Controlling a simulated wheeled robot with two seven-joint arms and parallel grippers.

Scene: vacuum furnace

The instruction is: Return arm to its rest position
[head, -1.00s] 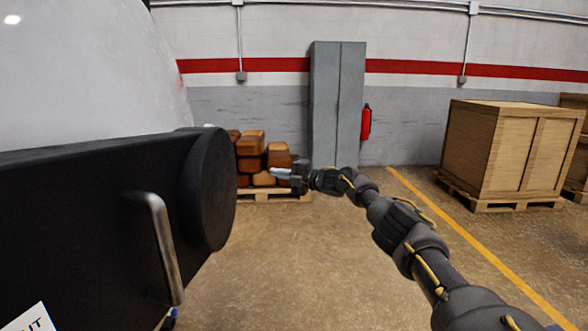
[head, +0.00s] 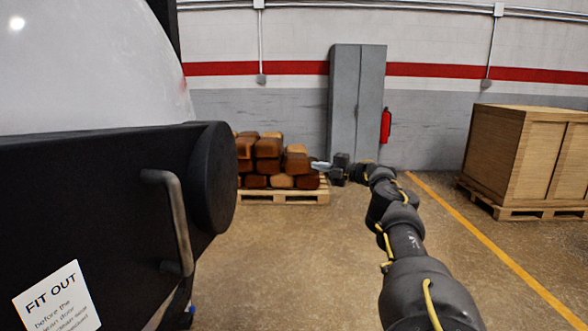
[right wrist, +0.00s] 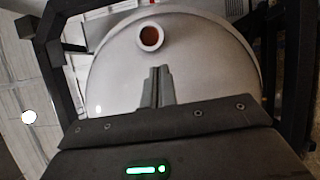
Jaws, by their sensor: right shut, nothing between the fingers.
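My right arm reaches out from the lower right in the head view, and its gripper (head: 320,165) points left in mid-air. The gripper is shut and empty. In the right wrist view its fingers (right wrist: 158,72) are together, in front of a large pale rounded vessel (right wrist: 200,60) with a round port (right wrist: 150,38). In the head view the furnace's pale body (head: 90,70) and black door part (head: 90,210) with a metal handle (head: 175,215) fill the left side. The gripper is apart from them. My left gripper does not show.
A pallet of brown blocks (head: 268,160) stands behind, near a grey cabinet (head: 357,100) and a red extinguisher (head: 386,125). A wooden crate (head: 515,155) stands at the right beyond a yellow floor line (head: 490,250). The floor between is open.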

